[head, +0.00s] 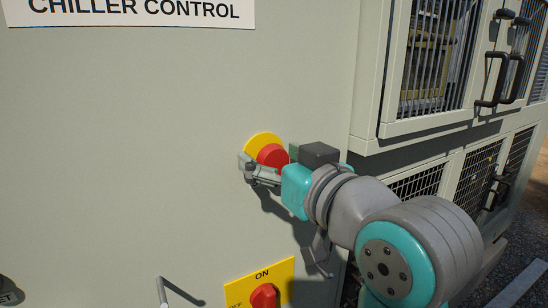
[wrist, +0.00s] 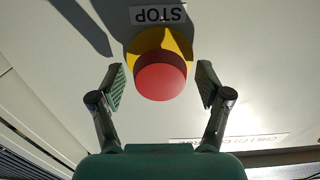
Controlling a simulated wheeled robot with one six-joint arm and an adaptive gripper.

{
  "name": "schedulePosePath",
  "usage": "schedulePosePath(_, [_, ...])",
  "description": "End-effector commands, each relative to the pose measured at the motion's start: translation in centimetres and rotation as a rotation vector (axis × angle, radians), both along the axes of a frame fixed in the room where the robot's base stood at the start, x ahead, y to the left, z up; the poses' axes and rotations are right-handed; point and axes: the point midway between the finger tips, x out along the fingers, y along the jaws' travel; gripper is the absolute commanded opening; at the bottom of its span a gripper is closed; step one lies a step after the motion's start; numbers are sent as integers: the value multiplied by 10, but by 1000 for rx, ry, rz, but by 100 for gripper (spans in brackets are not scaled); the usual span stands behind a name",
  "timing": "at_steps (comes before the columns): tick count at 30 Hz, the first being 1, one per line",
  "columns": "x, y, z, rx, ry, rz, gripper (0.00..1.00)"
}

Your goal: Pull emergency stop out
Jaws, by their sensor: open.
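The emergency stop is a red mushroom button (head: 272,156) on a round yellow base (head: 256,143), on the grey panel in the head view. My gripper (head: 262,166) is at the button and partly covers it. In the wrist view, the red button (wrist: 161,77) sits between the two open fingers of my gripper (wrist: 160,86), with a gap on each side. The fingertips are level with the button's sides and do not appear to touch it. A label reading STOP (wrist: 158,15) shows upside down beyond the yellow base (wrist: 158,42).
A yellow-plated ON switch with a red knob (head: 263,297) is below the button. A metal handle (head: 162,291) and a dark knob (head: 9,291) are at the lower left. A CHILLER CONTROL sign (head: 140,10) is above. Barred cabinet doors (head: 436,55) stand at right.

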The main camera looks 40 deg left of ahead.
Motion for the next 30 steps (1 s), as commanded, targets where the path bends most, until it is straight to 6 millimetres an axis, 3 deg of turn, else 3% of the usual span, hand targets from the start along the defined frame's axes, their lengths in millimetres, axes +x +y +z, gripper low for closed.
schedulePosePath(4, [0,0,0,0,0,0,77])
schedulePosePath(5, [0,0,0,0,0,0,72])
schedulePosePath(12, [0,0,0,0,0,0,12])
schedulePosePath(14, [0,0,0,0,0,0,0])
schedulePosePath(28, [-5,-12,0,-1,-1,1,0])
schedulePosePath(29, [-5,-12,0,-1,-1,1,56])
schedulePosePath(30, [-5,-12,0,-1,-1,0,66])
